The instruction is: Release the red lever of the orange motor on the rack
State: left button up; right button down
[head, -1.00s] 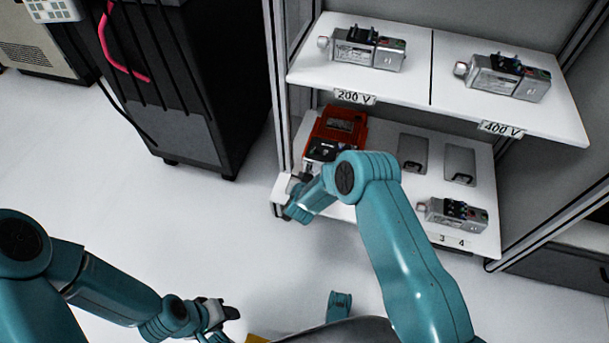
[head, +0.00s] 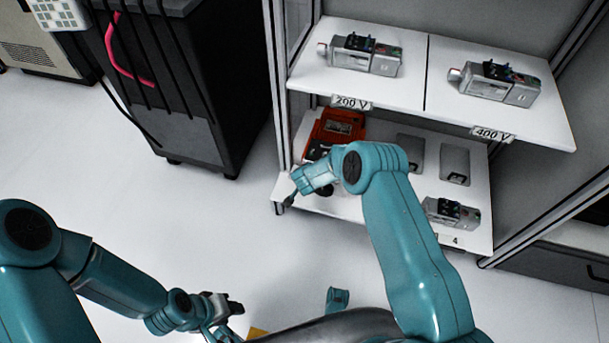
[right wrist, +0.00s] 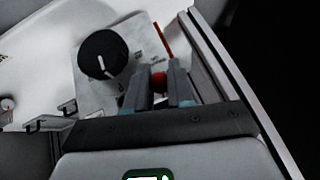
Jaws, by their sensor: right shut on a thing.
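The orange-red motor (head: 333,132) sits at the left of the lower rack shelf (head: 281,188); its front is partly hidden behind my right arm. My right gripper (head: 288,201) is at that shelf's front left corner. In the right wrist view, my right gripper (right wrist: 166,80) is shut on a red lever, whose rounded red end (right wrist: 158,81) shows between the fingers. A grey panel (right wrist: 97,96) with a black knob (right wrist: 103,55) lies beside it. My left gripper (head: 232,308) is low over the floor, away from the rack; its finger opening is unclear.
Silver motors stand on the upper shelf (head: 415,85), labelled 200 V and 400 V. Another silver motor (head: 451,213) is at the lower shelf's right. A rack upright (right wrist: 235,80) runs close beside my right gripper. A black cabinet (head: 190,90) stands left; floor between is clear.

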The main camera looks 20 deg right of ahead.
jog(key=shift+a+f, duration=0.1)
jog(key=c, duration=1.3)
grip_release()
jog(key=shift+s+r, duration=0.2)
jog(key=shift+r, duration=0.3)
jog(key=p+v, duration=0.5)
jog(key=v, duration=1)
jog(key=shift+s+r, duration=0.15)
